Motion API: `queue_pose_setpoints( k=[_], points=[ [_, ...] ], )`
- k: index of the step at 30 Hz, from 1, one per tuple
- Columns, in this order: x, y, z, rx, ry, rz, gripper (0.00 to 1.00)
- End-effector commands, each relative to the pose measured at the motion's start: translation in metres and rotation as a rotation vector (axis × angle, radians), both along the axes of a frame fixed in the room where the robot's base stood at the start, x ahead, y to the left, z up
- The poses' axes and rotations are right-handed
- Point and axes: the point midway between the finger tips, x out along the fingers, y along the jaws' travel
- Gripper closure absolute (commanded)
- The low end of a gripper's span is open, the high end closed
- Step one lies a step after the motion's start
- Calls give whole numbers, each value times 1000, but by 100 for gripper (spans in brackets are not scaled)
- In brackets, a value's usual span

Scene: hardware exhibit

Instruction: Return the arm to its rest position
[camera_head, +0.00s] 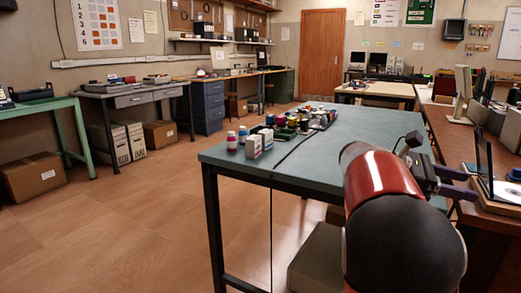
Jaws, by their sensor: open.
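My arm (377,180) shows at the lower right of the head view, a red link with a large black joint in front. It reaches forward over the right end of the green-topped table (322,165). My gripper (462,182) points to the right, past the table's edge and towards the brown desk. Its two purple fingers are apart, with nothing seen between them. The arm hides part of the table's right side.
Small bottles, boxes and coloured parts (300,122) stand on the table's left and far part. A brown desk (466,165) with an open laptop (484,160) lies close on the right. The wooden floor (130,225) at left is clear.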

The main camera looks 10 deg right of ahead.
Motion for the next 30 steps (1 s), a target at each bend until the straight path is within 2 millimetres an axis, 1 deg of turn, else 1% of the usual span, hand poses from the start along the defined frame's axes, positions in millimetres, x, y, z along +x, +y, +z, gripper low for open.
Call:
queue_pose_setpoints(
  k=[1, 5, 8, 11, 12, 14, 15, 17, 18, 21, 24, 25, 27, 30],
  points=[
    [-7, 1, -8, 41, -55, 13, 45],
    [-22, 11, -38, 164, -228, 47, 45],
    [-34, 30, -66, 283, -409, 62, 45],
    [-49, 66, -97, 437, -646, 53, 45],
    [-55, 86, -110, 505, -753, 39, 45],
    [-64, 118, -126, 605, -912, 1, 45],
    [-71, 140, -135, 669, -1015, -34, 45],
    [-81, 174, -147, 760, -1160, -101, 45],
    [-88, 195, -154, 815, -1250, -150, 45],
    [-105, 243, -167, 930, -1436, -290, 45],
    [-117, 276, -177, 1005, -1567, -419, 45],
    [-120, 283, -179, 1021, -1596, -449, 45],
    [-125, 295, -183, 1048, -1644, -510, 45],
    [-128, 303, -185, 1065, -1678, -555, 45]
  ],
)
